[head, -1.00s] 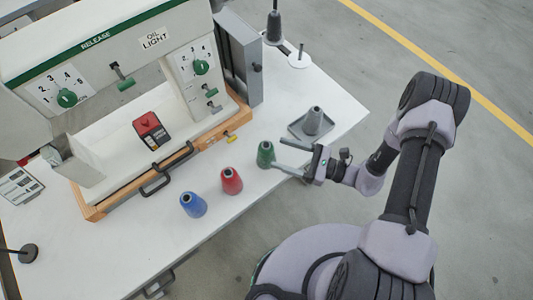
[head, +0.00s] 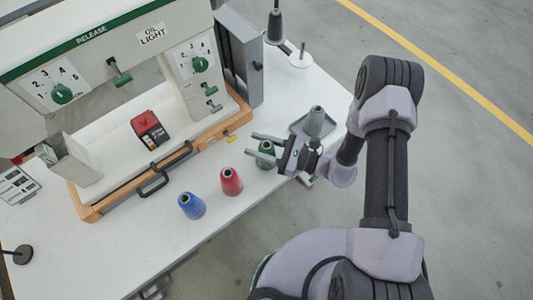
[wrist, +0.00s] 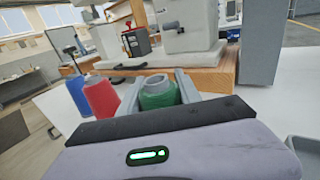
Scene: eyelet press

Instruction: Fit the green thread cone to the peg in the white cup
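The green thread cone (head: 265,155) stands upright on the white table, partly hidden by my gripper in the head view. In the wrist view the cone (wrist: 159,94) sits between the two fingers, its open top facing up. My gripper (head: 251,145) is low over the table with one finger on each side of the cone. The fingers look spread, with no clear grip on it. A round white holder (head: 299,60), seemingly the white cup, stands at the table's far right corner with a thin upright peg (head: 302,48). It is empty.
A red cone (head: 231,182) and a blue cone (head: 192,206) stand left of the green one. A grey tray (head: 328,134) with a grey cone (head: 315,118) lies just behind my gripper. The press (head: 190,120) fills the back left. A dark cone (head: 275,25) stands beside the white holder.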

